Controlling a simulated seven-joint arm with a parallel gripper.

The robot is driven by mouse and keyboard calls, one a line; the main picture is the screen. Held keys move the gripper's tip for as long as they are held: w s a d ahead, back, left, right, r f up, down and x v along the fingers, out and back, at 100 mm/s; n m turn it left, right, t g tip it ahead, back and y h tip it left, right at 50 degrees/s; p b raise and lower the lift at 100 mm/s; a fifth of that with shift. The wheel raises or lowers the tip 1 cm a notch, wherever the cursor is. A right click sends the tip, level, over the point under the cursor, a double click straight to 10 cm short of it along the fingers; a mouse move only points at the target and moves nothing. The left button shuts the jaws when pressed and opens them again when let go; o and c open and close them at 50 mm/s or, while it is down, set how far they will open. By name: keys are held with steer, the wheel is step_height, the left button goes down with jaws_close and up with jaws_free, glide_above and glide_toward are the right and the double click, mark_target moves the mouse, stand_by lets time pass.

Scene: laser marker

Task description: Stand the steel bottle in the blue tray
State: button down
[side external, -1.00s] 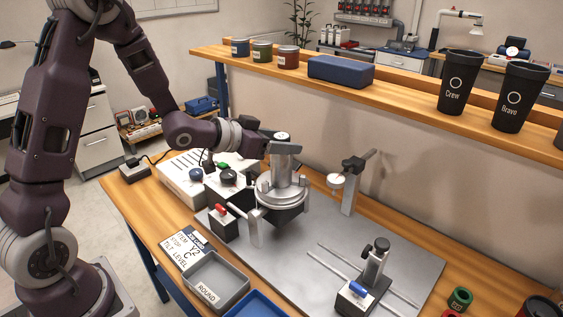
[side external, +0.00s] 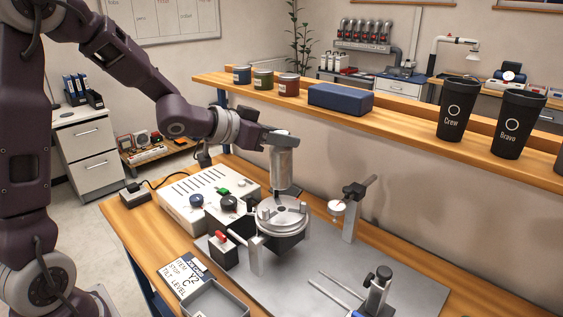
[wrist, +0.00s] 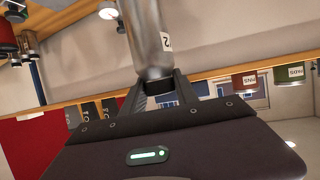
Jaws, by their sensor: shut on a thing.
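The steel bottle (side external: 285,168) is a plain grey cylinder, held upright over the round metal fixture (side external: 283,218). Its lower end looks just clear of the fixture's top. My gripper (side external: 280,137) is shut on the bottle near its upper end. In the wrist view my gripper's fingers (wrist: 162,90) close on the bottle (wrist: 148,38), which carries a white label with partly hidden characters.
A grey tray (side external: 213,300) and a printed card (side external: 186,274) lie at the front. A dial gauge stand (side external: 350,205) is right of the fixture, and a clamp post (side external: 378,290) stands nearer. A shelf (side external: 410,115) with cups and tins runs behind.

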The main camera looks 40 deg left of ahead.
step_height(320, 180, up, 2)
steer(key=shift+r, duration=0.1)
steer(key=s+d+f+m+g+h, duration=0.4)
steer(key=s+d+f+m+h, duration=0.25)
steer(key=d+f, duration=0.35)
steer(key=s+d+f+m+g+h, duration=0.25)
steer(key=s+d+m+g, duration=0.2)
steer(key=s, duration=0.35)
steer(key=s+d+f+m+g+h, duration=0.25)
steer(key=s+m+g, duration=0.25)
steer(key=s, duration=0.3)
step_height(320, 180, down, 11)
steer(key=s, duration=0.1)
steer(key=shift+y, duration=0.35)
steer(key=shift+d, duration=0.1)
